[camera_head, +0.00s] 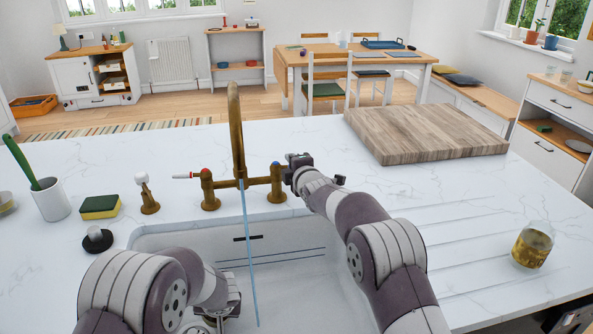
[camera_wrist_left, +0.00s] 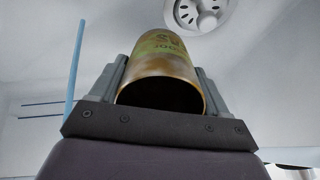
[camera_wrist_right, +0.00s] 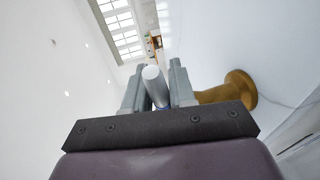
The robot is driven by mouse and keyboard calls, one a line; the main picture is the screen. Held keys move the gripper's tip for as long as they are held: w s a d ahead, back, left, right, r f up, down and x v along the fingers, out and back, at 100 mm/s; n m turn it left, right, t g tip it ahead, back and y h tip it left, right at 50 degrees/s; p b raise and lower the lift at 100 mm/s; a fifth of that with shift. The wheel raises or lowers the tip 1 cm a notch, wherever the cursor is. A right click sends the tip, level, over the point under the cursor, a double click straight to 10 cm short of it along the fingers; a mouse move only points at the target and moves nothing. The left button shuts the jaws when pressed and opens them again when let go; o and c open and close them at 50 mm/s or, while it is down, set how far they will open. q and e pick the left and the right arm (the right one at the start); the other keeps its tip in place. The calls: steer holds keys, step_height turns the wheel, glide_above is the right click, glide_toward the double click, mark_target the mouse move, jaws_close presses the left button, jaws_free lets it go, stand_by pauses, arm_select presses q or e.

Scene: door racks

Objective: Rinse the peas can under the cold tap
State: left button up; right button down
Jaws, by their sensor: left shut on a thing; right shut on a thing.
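The peas can (camera_wrist_left: 172,65) is between the fingers of my left gripper (camera_wrist_left: 165,85), its dark end toward the wrist camera and brownish stains near the rim. In the head view the left gripper (camera_head: 222,305) is low in the sink and my arm hides the can. A thin blue water stream (camera_head: 250,250) runs from the brass spout (camera_head: 236,115) into the sink. In the left wrist view the stream (camera_wrist_left: 75,70) passes left of the can, apart from it. My right gripper (camera_wrist_right: 158,88) is shut on the white cold tap lever (camera_wrist_right: 155,84), which has a blue base.
The white sink (camera_head: 285,255) has a drain (camera_wrist_left: 200,10). The hot tap lever (camera_head: 185,176) is at the left. A sponge (camera_head: 100,207), black plug (camera_head: 98,240) and brush cup (camera_head: 50,200) stand left. A wooden board (camera_head: 425,130) and glass jar (camera_head: 533,245) are at right.

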steer(key=c, duration=1)
jaws_free()
steer(key=shift+c, duration=0.2)
steer(key=shift+s, duration=0.1)
arm_select(q)
steer(key=shift+f, duration=0.2)
arm_select(e)
steer(key=shift+s+d, duration=0.1)
steer(key=shift+s, duration=0.15)
arm_select(q)
step_height(320, 180, down, 2)
steer(key=b, duration=0.2)
steer(key=shift+f+b, duration=0.15)
steer(key=shift+b, duration=0.25)
arm_select(e)
steer(key=v, duration=1.1)
steer(key=shift+s, duration=0.2)
steer(key=shift+d+r, duration=0.1)
steer(key=shift+d, duration=0.05)
